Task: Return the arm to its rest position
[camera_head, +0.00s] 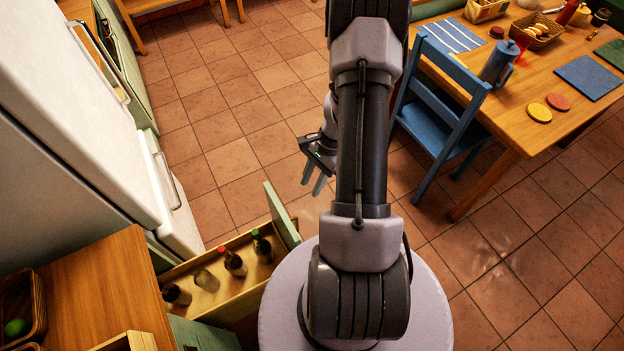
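My arm rises from its round base in the middle of the head view, and its links cover the centre of the picture. My gripper (317,175) hangs left of the upper link, over the tiled floor. Its two fingers point down and are apart, with nothing visible between them. It is above and to the right of an open drawer (262,205), not touching it.
The open drawer holds several bottles (235,263) and a glass jar (206,280). A white fridge (75,110) stands left. A wooden counter (105,295) is at lower left. A blue chair (440,105) and a wooden table (500,125) stand right. Tiled floor between is clear.

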